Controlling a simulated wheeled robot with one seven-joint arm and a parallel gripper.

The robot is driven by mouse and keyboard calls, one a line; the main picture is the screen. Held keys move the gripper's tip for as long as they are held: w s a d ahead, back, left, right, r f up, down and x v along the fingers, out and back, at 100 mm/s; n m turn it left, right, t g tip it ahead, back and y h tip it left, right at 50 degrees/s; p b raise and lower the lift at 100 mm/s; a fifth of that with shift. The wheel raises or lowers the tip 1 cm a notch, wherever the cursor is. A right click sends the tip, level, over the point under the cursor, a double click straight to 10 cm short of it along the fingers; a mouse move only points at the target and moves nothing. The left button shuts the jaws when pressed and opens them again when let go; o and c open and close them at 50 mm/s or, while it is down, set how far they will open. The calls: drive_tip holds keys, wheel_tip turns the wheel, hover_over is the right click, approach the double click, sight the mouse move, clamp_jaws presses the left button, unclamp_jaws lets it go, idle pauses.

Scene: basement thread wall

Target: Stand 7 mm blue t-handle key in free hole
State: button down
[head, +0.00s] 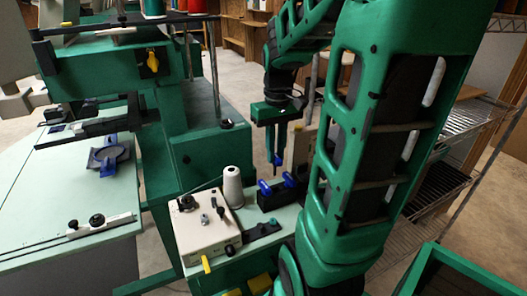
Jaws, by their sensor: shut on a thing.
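My gripper (277,150) points down above a black block (270,201) on the pale green bench top. It is shut on a small blue thing (277,160), which looks like the handle of a t-handle key; its shaft is hard to make out. Two other blue handles show at the block, one at its left end (264,187) and one further right (289,179). The held key is over the gap between them. The block's holes are too small to see, and my arm hides what lies right of the block. I cannot tell any key's size.
A white thread cone (233,186) stands left of the block. A cream box (207,222) with knobs is in front of it. A green machine (205,140) rises behind at left. A wire shelf (455,150) and a green crate (455,272) are at right.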

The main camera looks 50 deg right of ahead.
drive_tip(key=shift+s+r, duration=0.1)
drive_tip(key=shift+s, duration=0.4)
wheel_tip(320, 180, down, 7)
idle(0.5)
drive_tip(key=shift+s+f, duration=0.1)
drive_tip(key=shift+f, duration=0.65)
idle(0.7)
drive_tip(key=c, duration=1.6)
unclamp_jaws()
